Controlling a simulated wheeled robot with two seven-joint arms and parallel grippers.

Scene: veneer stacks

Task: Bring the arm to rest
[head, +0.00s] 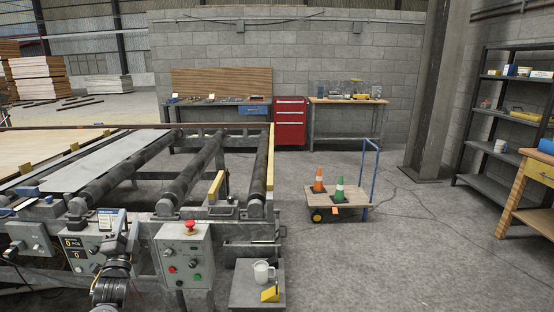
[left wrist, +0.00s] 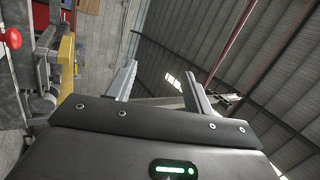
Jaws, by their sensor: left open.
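My left arm (head: 112,285) comes up from the bottom left in the head view, in front of the control boxes of the roller line. My left gripper (left wrist: 158,85) is open in the left wrist view. Its two grey fingers stand apart with nothing between them. The wrist camera looks tilted past the fingers to the block wall and the roof, and the fingers touch nothing that I can see. My right gripper is in neither view.
The roller conveyor (head: 207,165) fills the left, with a control box with a red stop button (head: 188,250) close to my arm. A mug (head: 263,272) stands on a small platform. A cart (head: 330,209) carries two cones.

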